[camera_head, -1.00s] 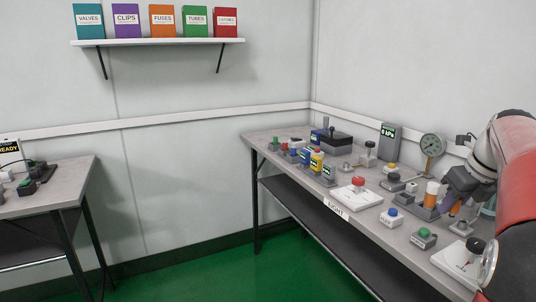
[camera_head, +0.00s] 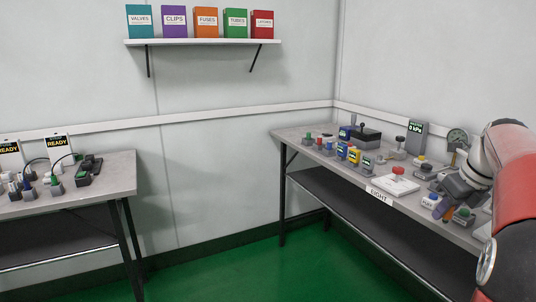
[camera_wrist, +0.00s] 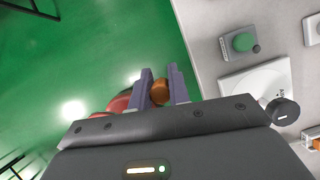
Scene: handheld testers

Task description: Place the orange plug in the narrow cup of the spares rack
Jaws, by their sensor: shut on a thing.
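My gripper (camera_head: 444,210) is over the front edge of the right-hand bench in the head view. In the wrist view, the orange plug (camera_wrist: 160,93) sits between the two purple-grey fingers, and my gripper (camera_wrist: 160,84) is shut on it. Green floor lies behind the plug there, with the bench edge to its right. I cannot make out the spares rack or its narrow cup; my arm and gripper cover that part of the bench in the head view.
The bench (camera_head: 300,134) carries a red-button box (camera_head: 398,171), a pressure gauge (camera_head: 457,137) and several small testers. A green-button box (camera_wrist: 243,43) and a black-knob plate (camera_wrist: 262,80) are right of the gripper. Another bench (camera_head: 120,175) stands left; green floor between is clear.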

